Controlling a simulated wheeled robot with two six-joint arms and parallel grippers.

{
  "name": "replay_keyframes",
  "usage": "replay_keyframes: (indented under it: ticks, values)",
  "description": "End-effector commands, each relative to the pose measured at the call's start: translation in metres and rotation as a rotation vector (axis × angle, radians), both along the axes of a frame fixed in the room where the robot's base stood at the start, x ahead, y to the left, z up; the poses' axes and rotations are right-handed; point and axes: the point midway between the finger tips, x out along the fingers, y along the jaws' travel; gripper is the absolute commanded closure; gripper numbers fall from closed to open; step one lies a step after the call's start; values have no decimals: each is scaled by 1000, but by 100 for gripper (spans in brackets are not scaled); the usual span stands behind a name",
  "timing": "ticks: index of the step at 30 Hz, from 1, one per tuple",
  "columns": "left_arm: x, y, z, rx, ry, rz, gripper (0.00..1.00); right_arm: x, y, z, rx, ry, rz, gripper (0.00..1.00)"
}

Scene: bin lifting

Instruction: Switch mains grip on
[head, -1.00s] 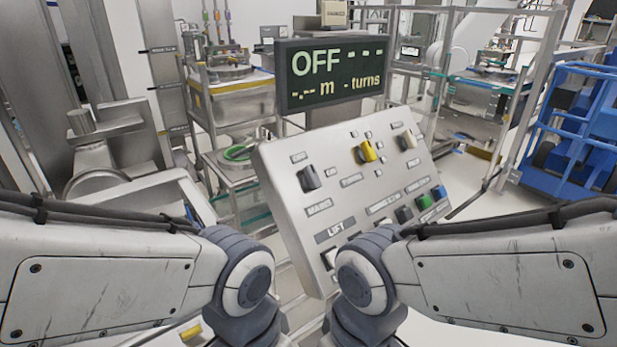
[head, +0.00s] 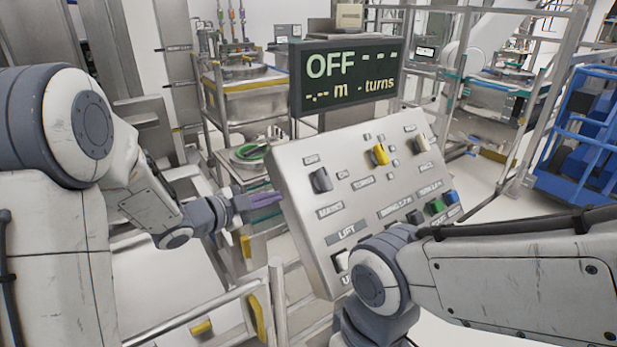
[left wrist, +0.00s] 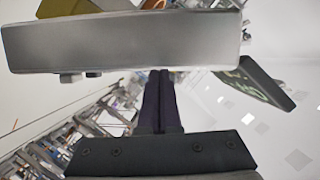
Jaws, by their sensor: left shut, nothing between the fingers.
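The mains grip (head: 321,179) is a dark grey knob at the upper left of the tilted grey control panel (head: 300,235), above a label that appears to read MAINS. The display (head: 345,78) behind the panel reads OFF with dashes. My left gripper (head: 268,200) is shut and empty, its purple fingers beside the panel's left edge, left of and a little below the knob. In the left wrist view the shut fingers (left wrist: 158,100) point toward the panel's edge (left wrist: 125,42); the knob is not clearly seen there. My right gripper is out of view; only its arm shows.
A steel frame with a yellow part (head: 256,318) stands below left. A blue cage (head: 580,140) is at right.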

Motion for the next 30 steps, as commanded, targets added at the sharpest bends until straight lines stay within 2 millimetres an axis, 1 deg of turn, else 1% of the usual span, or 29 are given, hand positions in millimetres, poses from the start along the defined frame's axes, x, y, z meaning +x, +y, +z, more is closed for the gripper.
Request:
replay_keyframes:
  ticks: [1, 7, 12, 19, 23, 25, 30]
  values:
    - [-2, 10, 1, -30, -40, -43, 100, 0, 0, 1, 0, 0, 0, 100]
    - [-24, 28, 14, -134, -167, -194, 100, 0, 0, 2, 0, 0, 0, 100]
    - [-32, 32, 19, -165, -199, -231, 100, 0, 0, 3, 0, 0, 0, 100]
    - [-32, 31, 19, -165, -199, -231, 100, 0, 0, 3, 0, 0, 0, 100]
    - [-30, 27, 20, -165, -199, -233, 100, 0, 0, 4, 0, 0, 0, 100]
    - [-26, 22, 20, -165, -198, -234, 100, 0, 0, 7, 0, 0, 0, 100]
    - [-9, -4, 22, -166, -196, -237, 100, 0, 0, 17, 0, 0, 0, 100]
